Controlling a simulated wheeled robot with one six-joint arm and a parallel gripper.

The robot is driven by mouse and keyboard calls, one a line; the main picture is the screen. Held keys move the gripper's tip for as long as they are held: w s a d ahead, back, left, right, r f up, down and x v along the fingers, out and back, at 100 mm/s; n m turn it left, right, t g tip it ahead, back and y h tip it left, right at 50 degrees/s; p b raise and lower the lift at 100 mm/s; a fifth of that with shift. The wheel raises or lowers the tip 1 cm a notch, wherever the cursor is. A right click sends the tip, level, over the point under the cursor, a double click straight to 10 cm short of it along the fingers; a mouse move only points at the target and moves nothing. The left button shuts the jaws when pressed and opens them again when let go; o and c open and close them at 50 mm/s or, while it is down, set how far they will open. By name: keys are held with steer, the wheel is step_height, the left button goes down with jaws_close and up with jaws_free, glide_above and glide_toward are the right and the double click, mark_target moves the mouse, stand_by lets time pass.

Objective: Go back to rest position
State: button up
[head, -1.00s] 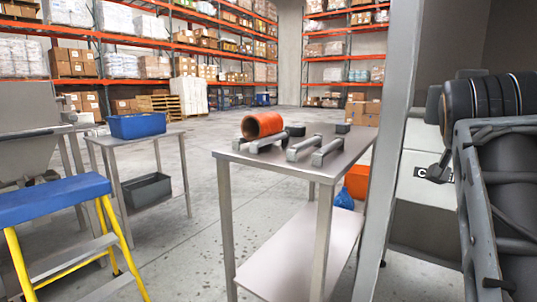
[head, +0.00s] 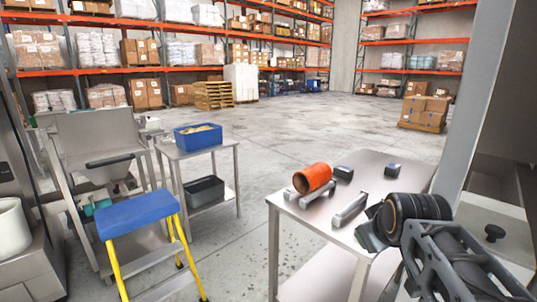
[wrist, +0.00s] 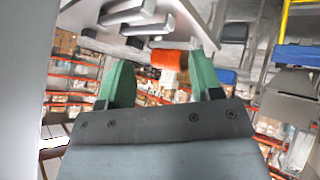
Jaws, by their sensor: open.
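My gripper (wrist: 163,76) shows in the wrist view with its two green fingers apart and nothing between them. An orange cylinder (head: 312,178) lies at the table's left end, resting on a grey bar-like support. It also shows upside down in the wrist view (wrist: 170,59), beyond the fingers and apart from them.
A second grey bar (head: 350,210) and two small dark blocks (head: 343,172) are on the table. A blue step stool (head: 138,213) stands at left, near a side table with a blue bin (head: 198,138). A grey post (head: 490,90) stands at right. Open floor lies behind.

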steer(key=s+a+f+m+g+y+p, duration=0.1)
steer(key=s+a+f+m+g+p, duration=0.1)
steer(key=s+a+p, duration=0.5)
steer(key=s+m+g+p, duration=0.1)
steer(key=s+g+p, duration=0.1)
steer(key=p, duration=0.1)
steer(key=shift+g+y+p, duration=0.4)
steer(key=shift+s+f+m, duration=0.15)
steer(key=shift+s+m, duration=0.1)
steer(key=shift+m, duration=0.05)
